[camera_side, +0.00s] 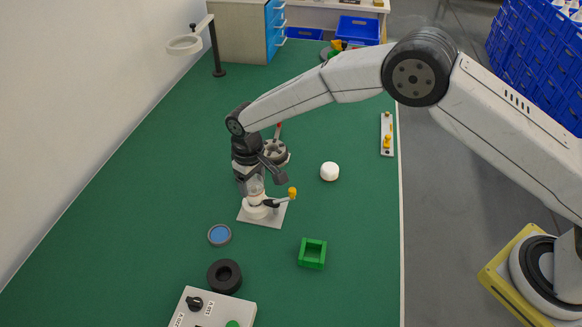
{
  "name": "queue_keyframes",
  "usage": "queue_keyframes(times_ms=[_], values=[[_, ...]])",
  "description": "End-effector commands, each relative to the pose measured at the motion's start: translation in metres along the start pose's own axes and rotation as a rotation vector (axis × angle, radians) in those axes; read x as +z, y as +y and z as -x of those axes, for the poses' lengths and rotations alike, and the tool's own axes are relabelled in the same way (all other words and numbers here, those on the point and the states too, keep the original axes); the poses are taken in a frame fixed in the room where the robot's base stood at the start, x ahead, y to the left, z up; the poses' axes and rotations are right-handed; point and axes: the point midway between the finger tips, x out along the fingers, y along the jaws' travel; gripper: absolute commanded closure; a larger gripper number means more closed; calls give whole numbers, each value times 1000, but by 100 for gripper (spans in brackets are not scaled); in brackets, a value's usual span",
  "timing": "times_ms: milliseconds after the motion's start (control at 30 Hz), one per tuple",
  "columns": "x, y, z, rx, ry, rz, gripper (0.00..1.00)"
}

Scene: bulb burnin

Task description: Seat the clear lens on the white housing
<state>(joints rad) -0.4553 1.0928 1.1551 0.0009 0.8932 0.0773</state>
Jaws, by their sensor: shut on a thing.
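The white housing (258,211) stands on a pale square plate (262,222), left of the middle of the green table. A toggle clamp (272,203) with an orange-yellow tip sits at its right side. My gripper (257,180) points down right above the housing, shut on the clear lens (256,188). The lens is small, see-through and partly hidden by the fingers. It is directly over the housing; I cannot tell whether they touch.
A round grey fixture with a red handle (275,151) stands close behind my gripper. A white dome (330,171) lies to the right. A blue disc (220,235), black ring (224,276), green square frame (312,253) and control box (212,310) are in front.

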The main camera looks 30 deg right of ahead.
Motion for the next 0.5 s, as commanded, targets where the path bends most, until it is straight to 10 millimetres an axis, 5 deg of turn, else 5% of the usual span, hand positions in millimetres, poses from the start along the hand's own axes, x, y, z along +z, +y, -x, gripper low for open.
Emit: queue_keyframes(times_ms=[500], values=[[0, 0, -4, 0, 1, 0, 80]])
